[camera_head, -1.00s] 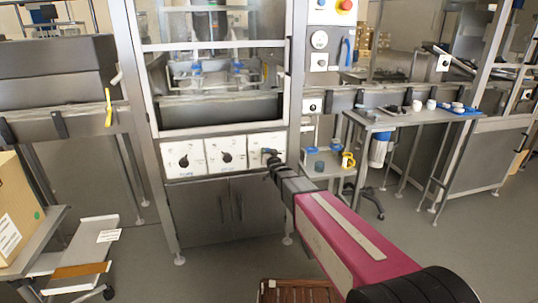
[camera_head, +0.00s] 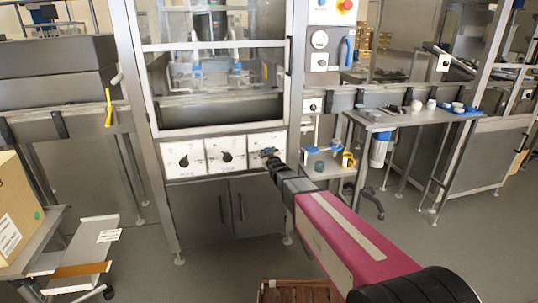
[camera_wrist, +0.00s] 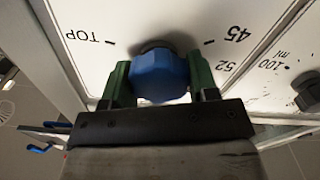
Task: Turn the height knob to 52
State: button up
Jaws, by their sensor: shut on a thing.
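A white dial panel (camera_wrist: 110,18) fills the upper part of the wrist view, upside down, with the marks TOP, 45 and 52. A blue knob (camera_wrist: 159,75) sticks out of it. My gripper (camera_wrist: 161,88) has its two green fingers on either side of the knob and is shut on it. The knob's pointer is not visible, so its setting cannot be read. In the head view my gripper (camera_head: 271,160) reaches the rightmost of three white panels on the machine's front, and the knob is hardly distinguishable there.
Two other black dials, the left one (camera_head: 184,161) and the middle one (camera_head: 227,157), sit beside this panel. A neighbouring panel with a 100 ml mark and a dark knob (camera_wrist: 307,90) shows in the wrist view. Cabinet doors (camera_head: 225,215) lie below. A side table (camera_head: 400,122) stands at right.

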jog(key=shift+n, duration=0.9)
jog(key=o, duration=0.9)
jog(key=v, duration=1)
jog(key=shift+s+d, duration=0.1)
jog(key=shift+s, duration=0.3)
